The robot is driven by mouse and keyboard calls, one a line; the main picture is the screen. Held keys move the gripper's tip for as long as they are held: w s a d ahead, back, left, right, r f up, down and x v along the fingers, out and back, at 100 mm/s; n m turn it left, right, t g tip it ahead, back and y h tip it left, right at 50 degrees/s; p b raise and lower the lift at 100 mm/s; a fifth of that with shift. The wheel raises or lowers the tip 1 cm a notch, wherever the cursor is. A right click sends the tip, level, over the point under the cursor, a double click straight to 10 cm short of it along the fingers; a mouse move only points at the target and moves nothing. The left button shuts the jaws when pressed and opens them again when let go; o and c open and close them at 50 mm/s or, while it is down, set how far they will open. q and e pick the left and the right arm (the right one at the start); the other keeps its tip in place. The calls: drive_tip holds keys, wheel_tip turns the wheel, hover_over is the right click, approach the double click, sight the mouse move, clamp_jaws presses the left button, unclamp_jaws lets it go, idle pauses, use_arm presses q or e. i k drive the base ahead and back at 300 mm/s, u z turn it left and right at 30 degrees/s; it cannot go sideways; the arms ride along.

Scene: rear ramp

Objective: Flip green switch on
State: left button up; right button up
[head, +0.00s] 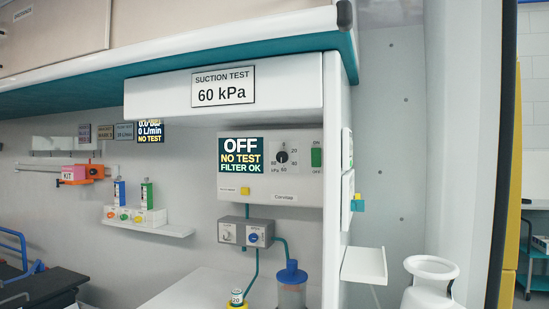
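The green switch (316,157) is a small upright rectangle at the right end of the white suction unit (228,186) on the wall. ON is printed above it and OFF below it. Which way the switch is tipped is too small to tell. The unit's display (241,156) reads OFF, NO TEST, FILTER OK. A black dial (282,157) with numbers around it sits between the display and the switch. Neither of my grippers is in view.
An overhanging cabinet with a SUCTION TEST 60 kPa sign (223,86) is above the unit. A white side panel (334,200) stands just right of it. Below are a grey valve box (246,232), tubing and a blue-lidded canister (291,285). The space before the switch looks clear.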

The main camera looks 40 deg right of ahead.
sight(316, 152)
drive_tip(key=i, duration=0.95)
drive_tip(key=z, duration=1.55)
drive_tip(key=k, duration=0.6)
drive_tip(key=z, duration=0.8)
drive_tip(key=i, duration=0.5)
